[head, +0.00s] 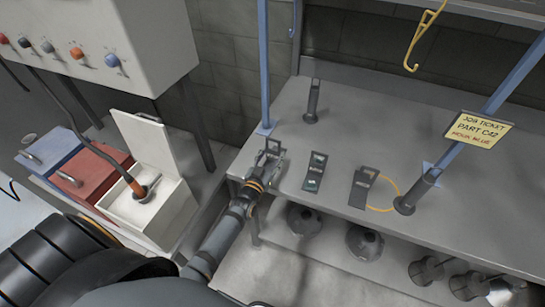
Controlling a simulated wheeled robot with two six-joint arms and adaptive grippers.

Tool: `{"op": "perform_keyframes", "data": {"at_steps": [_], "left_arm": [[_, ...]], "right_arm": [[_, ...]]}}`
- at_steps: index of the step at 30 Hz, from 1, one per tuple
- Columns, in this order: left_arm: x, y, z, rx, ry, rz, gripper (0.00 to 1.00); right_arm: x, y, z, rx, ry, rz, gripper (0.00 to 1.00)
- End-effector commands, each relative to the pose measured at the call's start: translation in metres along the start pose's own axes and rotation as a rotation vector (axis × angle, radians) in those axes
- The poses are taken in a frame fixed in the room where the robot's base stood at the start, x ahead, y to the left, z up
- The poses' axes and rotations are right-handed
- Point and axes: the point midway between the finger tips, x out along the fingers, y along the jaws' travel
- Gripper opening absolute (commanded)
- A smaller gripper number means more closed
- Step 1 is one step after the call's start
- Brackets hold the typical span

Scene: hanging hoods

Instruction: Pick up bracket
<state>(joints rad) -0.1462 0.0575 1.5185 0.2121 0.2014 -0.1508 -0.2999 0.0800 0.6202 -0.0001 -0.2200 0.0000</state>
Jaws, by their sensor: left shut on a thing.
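My left gripper (268,166) reaches over the front left edge of the grey bench (345,125). It is shut on a dark bracket (274,145), whose top shows just past the fingertips. The fingers hide much of that bracket, and I cannot tell whether it touches the bench. A second dark bracket (316,169), with small greenish parts on it, stands to the right of the gripper. A third dark bracket (361,188) stands further right, beside a yellow ring (394,186). My right gripper is not in view.
A job ticket (479,130) reads "PART C42" and apparently "HOOK: BLUE". Blue poles (264,65) rise from the bench; a yellow hook (424,38) hangs above. Dark posts (312,103) stand on the bench. Conical hoods (365,243) sit below. An open white box (150,217) stands left.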

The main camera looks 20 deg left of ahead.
Motion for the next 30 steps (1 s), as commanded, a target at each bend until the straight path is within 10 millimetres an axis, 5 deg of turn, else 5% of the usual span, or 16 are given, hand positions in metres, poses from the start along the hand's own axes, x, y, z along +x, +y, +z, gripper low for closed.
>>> {"op": "perform_keyframes", "data": {"at_steps": [11,20,30], "left_arm": [[0.000,0.000,-0.045,0.000,0.004,-0.001,0.00],[-0.047,0.018,-0.106,-0.001,0.001,-0.001,0.00],[-0.117,0.044,-0.131,-0.001,0.001,-0.001,0.00]], "right_arm": [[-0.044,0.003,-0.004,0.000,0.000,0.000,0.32],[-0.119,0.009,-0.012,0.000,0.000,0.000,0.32],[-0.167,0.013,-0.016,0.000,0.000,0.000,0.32]]}}
